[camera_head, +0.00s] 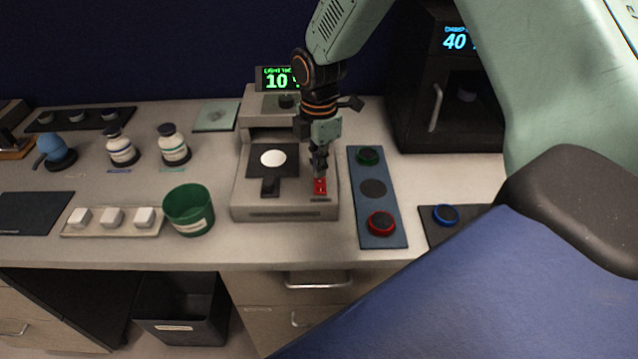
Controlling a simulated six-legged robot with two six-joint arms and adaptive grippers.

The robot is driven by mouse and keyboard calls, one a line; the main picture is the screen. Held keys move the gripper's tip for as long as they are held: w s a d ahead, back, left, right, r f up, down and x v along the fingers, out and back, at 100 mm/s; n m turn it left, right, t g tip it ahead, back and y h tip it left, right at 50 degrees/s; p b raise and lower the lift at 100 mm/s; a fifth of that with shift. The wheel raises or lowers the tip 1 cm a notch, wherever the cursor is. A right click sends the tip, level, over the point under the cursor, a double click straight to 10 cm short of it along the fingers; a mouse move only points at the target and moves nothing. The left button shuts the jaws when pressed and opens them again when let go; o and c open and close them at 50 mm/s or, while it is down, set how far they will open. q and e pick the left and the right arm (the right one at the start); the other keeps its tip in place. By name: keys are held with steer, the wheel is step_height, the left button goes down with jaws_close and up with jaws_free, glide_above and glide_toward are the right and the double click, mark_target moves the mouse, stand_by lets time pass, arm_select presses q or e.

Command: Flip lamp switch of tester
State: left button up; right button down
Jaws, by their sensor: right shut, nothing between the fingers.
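The tester (285,213) is a beige device on the bench, with a green lit display (277,78) at its back. A white disc (273,158) lies on the black plate on its top. The lamp switch (320,188) is a small red rocker at the tester's front right. My right gripper (319,172) points down, shut and empty, with its fingertips at the switch's far end. I cannot tell whether they touch it. The fingers hide part of the switch. My left gripper is not in view.
A blue strip (392,232) with round green, dark and red-ringed spots lies right of the tester. A green cup (189,210), a tray with white blocks (150,232) and two bottles (173,146) stand left. A black oven-like box (410,125) stands back right.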

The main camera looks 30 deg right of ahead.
steer(key=shift+s+d, duration=0.15)
steer(key=shift+d, duration=0.1)
steer(key=shift+a+f, duration=0.1)
steer(key=shift+a, duration=0.15)
steer(key=shift+d+f, duration=0.2)
stand_by(0.3)
steer(key=shift+a+f, duration=0.15)
steer(key=shift+f, duration=0.1)
steer(key=shift+f+b, duration=0.15)
steer(key=shift+b, duration=0.15)
